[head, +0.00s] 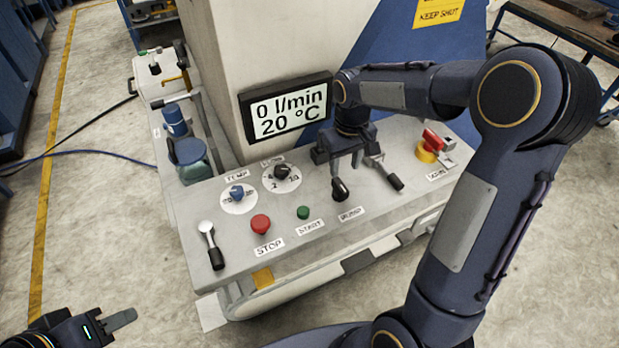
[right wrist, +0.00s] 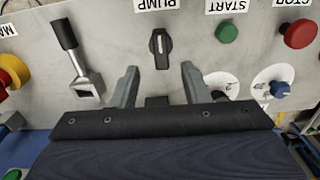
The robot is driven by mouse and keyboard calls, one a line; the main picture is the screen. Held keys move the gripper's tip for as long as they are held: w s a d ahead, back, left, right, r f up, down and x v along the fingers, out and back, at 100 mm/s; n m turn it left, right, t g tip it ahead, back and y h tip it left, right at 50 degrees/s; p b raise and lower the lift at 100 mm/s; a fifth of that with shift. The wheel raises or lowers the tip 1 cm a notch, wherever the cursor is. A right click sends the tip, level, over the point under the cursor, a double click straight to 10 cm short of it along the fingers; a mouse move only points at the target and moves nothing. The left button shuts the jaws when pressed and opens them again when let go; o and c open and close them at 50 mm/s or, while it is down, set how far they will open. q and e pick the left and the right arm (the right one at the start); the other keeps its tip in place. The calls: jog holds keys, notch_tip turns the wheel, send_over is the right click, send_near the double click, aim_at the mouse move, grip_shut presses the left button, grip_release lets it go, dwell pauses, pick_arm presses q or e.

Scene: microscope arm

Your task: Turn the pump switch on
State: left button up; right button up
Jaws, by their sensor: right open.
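The pump switch (head: 339,189) is a black rotary knob on the grey panel, beside a PUMP label (head: 350,213). In the right wrist view the knob (right wrist: 160,48) points along the line towards its label, on a dark round base. My right gripper (head: 345,166) is open over the panel just behind the knob. In the right wrist view its two fingertips (right wrist: 159,69) are spread to either side of the knob's line, with nothing between them and apart from the knob. My left gripper (head: 122,318) is at the lower left, away from the panel; its jaw opening is unclear.
A black-handled lever (head: 390,177) stands close to the right of the knob. A green START button (head: 303,212), red STOP button (head: 261,223) and two dials (head: 238,194) are to the left. A red-and-yellow main switch (head: 431,146) is further right. The display (head: 287,108) reads 0 l/min, 20 °C.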

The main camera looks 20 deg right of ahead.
aim_at(340, 185)
jog(key=shift+w+a+f, duration=0.15)
jog(key=shift+w+f, duration=0.2)
notch_tip(340, 185, down, 8)
jog(key=shift+r+p, duration=0.2)
jog(key=shift+p, duration=0.35)
jog(key=shift+s, duration=0.1)
grip_shut()
